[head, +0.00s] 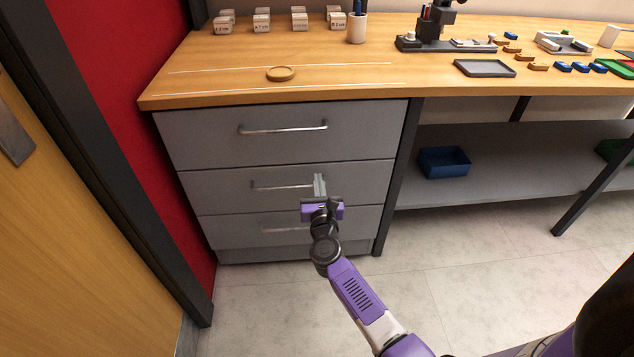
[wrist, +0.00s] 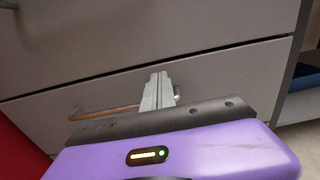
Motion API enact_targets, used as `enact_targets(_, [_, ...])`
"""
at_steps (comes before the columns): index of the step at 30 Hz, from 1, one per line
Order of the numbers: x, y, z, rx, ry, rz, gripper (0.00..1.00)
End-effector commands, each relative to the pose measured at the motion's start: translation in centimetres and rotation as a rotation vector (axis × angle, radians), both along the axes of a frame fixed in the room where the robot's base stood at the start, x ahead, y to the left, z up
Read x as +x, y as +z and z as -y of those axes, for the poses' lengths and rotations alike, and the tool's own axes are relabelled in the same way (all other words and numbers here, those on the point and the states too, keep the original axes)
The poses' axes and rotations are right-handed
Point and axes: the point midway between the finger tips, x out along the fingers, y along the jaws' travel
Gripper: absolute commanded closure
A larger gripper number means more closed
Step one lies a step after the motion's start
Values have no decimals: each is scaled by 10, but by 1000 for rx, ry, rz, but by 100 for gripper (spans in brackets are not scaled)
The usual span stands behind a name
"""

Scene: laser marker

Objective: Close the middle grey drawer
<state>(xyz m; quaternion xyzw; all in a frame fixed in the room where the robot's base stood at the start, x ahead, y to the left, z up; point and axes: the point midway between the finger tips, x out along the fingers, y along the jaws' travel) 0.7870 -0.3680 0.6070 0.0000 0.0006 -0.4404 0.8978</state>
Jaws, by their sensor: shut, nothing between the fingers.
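The middle grey drawer (head: 225,190) is in the cabinet under the bench, between the top and bottom drawers. Its front looks about flush with the others in the head view. Its bar handle (head: 268,187) runs across the front. My gripper (head: 319,177) is shut and empty, with its fingertips over the right end of the handle. In the wrist view, the shut fingers (wrist: 157,90) point at the drawer front (wrist: 225,75) beside the handle (wrist: 100,112), part of which they hide. I cannot tell whether they touch it.
The top drawer (head: 285,120) and the bottom drawer (head: 225,228) look shut. A dark table leg (head: 394,190) stands right of the cabinet. A blue bin (head: 444,162) sits on the lower shelf. The floor (head: 460,265) in front is clear.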

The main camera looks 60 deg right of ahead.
Motion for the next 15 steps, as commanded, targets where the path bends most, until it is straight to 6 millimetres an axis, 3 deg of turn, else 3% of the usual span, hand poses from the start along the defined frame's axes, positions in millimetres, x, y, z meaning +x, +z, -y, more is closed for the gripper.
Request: enact_targets(15, [-44,0,-57,0,2,-4,100])
